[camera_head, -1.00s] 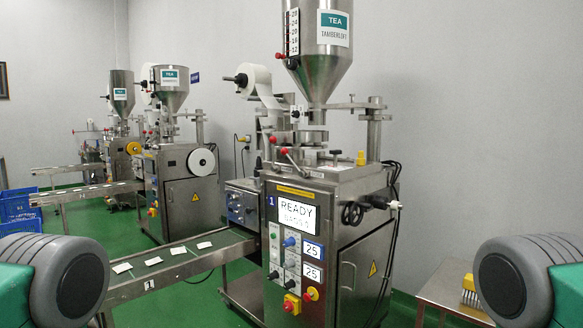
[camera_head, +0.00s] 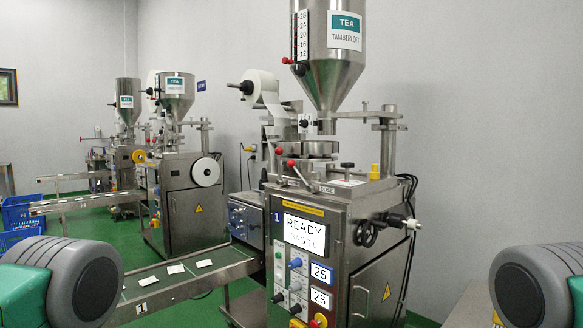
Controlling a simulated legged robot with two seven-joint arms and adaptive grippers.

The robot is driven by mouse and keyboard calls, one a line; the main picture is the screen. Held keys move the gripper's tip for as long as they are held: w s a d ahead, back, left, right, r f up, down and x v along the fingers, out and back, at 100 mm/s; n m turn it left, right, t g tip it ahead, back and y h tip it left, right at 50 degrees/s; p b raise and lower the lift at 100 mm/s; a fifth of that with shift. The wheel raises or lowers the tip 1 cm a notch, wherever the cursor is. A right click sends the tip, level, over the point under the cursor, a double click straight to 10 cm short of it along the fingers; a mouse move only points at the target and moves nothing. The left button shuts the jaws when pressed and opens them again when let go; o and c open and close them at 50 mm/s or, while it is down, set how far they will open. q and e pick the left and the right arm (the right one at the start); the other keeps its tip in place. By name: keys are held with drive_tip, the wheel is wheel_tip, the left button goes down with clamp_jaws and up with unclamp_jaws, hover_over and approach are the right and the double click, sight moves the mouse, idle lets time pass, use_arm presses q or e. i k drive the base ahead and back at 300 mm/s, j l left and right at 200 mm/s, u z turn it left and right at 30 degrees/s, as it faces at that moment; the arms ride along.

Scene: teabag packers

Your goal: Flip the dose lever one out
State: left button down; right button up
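The nearest tea packer (camera_head: 325,270), marked 1, stands right of centre; its display (camera_head: 305,232) reads READY. Above its top plate, two short levers with red knobs show, one upper left (camera_head: 279,151) and one lower right (camera_head: 291,163). A red knob (camera_head: 287,60) also sits below the numbered scale (camera_head: 302,35) on the hopper (camera_head: 330,75). I cannot tell for sure which of these is the dose lever. Neither of my grippers shows; only grey and green parts of my arms appear at the lower left and right corners, apart from the machine.
A conveyor (camera_head: 215,264) with several white tea bags runs left from the packer. Two similar packers (camera_head: 190,205) (camera_head: 128,150) stand further back. Blue crates (camera_head: 20,212) are at the left. A black handwheel (camera_head: 366,234) and rod stick out at the packer's right.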

sight(290, 163)
drive_tip(key=i+z, duration=0.2)
drive_tip(key=i, duration=1.65)
